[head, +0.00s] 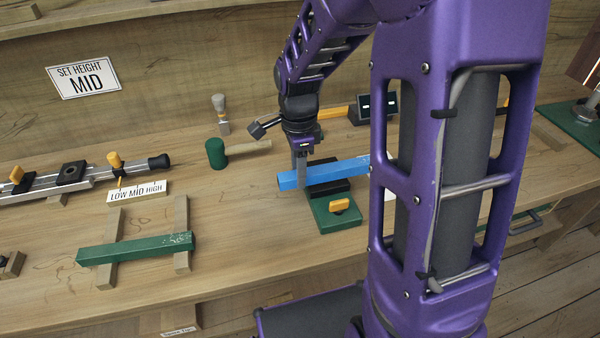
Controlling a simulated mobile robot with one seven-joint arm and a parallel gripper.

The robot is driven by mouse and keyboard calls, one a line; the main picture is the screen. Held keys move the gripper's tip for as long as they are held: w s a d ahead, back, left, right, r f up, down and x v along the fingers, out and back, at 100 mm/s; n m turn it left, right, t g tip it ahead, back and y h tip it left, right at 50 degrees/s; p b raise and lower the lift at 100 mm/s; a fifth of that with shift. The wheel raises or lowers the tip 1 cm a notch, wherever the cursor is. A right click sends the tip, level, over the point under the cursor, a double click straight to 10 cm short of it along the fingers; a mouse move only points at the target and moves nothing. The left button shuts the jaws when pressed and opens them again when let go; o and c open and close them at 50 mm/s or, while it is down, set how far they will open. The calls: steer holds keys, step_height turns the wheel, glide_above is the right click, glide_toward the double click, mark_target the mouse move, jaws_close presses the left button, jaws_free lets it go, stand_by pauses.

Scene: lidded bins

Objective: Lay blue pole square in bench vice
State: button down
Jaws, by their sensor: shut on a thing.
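A blue pole (334,172) lies across the top of the bench vice (334,216), a green base with dark jaws and a yellow handle piece. My gripper (302,180) points down from above and is shut on the blue pole near its left end. The pole slants slightly, its right end a little farther back.
A green bar (135,249) lies on two wooden strips at the left front. A rail with yellow knobs (115,160) runs along the left. A sign (83,77) reads "SET HEIGHT MID".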

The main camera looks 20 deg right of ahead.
steer(key=shift+w+f+b, duration=0.25)
steer(key=shift+w+f, duration=0.35)
steer(key=shift+w, duration=0.35)
steer(key=shift+w+f+b, duration=0.25)
steer(key=shift+w+f, duration=0.3)
steer(key=shift+w, duration=0.35)
steer(key=shift+f+b, duration=0.8)
steer(key=shift+f, duration=0.25)
steer(key=shift+f, duration=0.4)
steer(key=shift+c, duration=2.2)
jaws_free()
steer(key=shift+r, duration=0.15)
